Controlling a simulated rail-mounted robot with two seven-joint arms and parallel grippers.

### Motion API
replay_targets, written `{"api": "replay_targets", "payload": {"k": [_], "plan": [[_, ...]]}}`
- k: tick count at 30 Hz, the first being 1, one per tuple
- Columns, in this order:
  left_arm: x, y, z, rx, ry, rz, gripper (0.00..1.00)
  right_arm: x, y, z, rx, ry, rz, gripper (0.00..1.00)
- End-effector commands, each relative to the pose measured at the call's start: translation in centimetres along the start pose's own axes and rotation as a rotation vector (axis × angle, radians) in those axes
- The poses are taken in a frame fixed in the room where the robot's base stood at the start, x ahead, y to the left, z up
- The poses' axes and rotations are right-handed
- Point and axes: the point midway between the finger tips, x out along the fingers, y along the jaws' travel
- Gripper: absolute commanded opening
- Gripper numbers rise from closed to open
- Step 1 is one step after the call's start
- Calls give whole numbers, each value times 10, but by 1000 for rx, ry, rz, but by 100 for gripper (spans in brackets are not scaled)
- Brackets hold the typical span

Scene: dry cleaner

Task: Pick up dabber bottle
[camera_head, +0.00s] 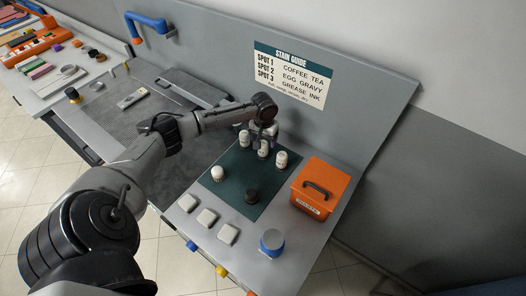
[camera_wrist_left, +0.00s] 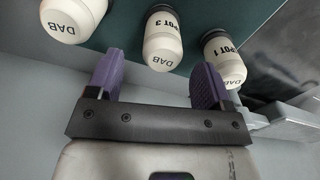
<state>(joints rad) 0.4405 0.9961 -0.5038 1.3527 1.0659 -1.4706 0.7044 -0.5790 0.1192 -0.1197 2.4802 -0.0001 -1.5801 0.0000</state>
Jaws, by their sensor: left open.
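Three white dabber bottles stand upright on the dark green mat (camera_head: 231,180): a left one (camera_head: 244,139), a middle one (camera_head: 263,149) and a right one (camera_head: 281,160). In the left wrist view the middle bottle (camera_wrist_left: 163,42) reads "POT 3" and "DAB", the right bottle (camera_wrist_left: 224,60) reads "POT 1", and the left bottle (camera_wrist_left: 72,20), cut by the frame edge, shows "DAB". My left gripper (camera_head: 263,136) is at the bottles' back side. Its purple fingers (camera_wrist_left: 156,78) are open and empty, spread either side of the middle bottle's line, with the bottle beyond the tips. My right gripper is out of view.
An orange box (camera_head: 322,187) with a black handle stands right of the mat. A white-capped item (camera_head: 217,173) and a dark round item (camera_head: 252,196) sit on the mat. The stain guide panel (camera_head: 290,75) rises behind.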

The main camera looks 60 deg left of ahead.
Motion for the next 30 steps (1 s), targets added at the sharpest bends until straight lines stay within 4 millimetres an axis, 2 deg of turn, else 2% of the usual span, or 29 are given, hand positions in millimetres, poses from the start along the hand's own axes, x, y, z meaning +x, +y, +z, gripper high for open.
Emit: {"api": "replay_targets", "payload": {"k": [12,23,30], "plan": [[46,-2,2,0,-2,-1,74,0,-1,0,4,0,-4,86],[52,-2,1,1,0,-1,74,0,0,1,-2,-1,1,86],[52,-2,1,1,0,-1,51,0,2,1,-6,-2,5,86]]}}
